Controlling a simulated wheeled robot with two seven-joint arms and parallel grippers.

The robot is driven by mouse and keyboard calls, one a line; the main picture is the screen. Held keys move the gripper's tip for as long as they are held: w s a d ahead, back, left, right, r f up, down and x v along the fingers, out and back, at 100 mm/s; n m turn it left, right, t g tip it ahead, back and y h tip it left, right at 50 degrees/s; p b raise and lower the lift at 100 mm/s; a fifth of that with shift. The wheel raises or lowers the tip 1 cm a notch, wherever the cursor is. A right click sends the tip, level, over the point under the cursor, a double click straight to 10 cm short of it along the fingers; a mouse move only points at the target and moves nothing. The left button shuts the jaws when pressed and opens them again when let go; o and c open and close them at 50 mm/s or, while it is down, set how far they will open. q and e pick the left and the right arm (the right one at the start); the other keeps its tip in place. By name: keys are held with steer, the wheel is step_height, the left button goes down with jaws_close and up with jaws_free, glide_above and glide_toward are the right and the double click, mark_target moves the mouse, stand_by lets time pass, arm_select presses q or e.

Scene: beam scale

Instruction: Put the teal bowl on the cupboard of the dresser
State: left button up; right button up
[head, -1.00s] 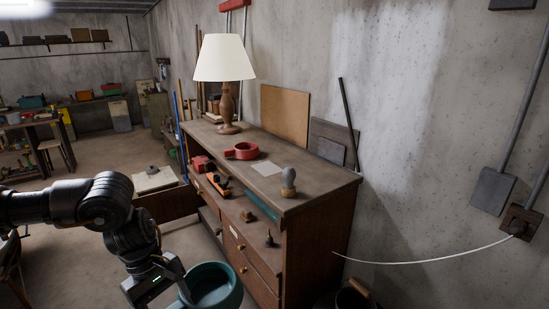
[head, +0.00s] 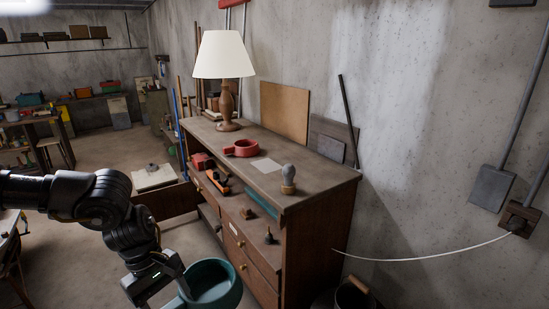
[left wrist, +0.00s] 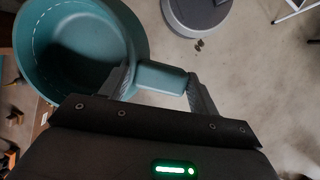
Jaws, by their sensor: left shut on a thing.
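The teal bowl (head: 215,287) is at the bottom of the head view, in front of the dresser and below its top. It also fills the upper left of the left wrist view (left wrist: 78,40). My left gripper (left wrist: 158,82) is shut on the bowl's stub handle, with one finger on each side of it. In the head view my left gripper (head: 172,294) is left of the bowl, its fingertips partly cut off by the frame edge. The bowl looks empty. The wooden dresser (head: 312,240) stands against the wall, with drawers and an open shelf. My right gripper is not in view.
Tools lie on the shelf below. A white cable (head: 430,259) hangs at the right. A bucket (head: 352,295) stands beside the dresser.

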arm_select(q)
steer(key=shift+a, duration=0.1)
stand_by(0.3)
steer(key=m+g+y, duration=0.1)
steer(key=m, duration=0.3)
steer(key=shift+m, duration=0.3)
stand_by(1.3)
steer(key=s+f+n, duration=0.2)
steer(key=f, duration=0.5)
steer(key=s+f+n+t+h, duration=0.1)
steer(key=s+f+n, duration=0.1)
steer(key=f, duration=0.5)
steer(key=shift+n, duration=0.3)
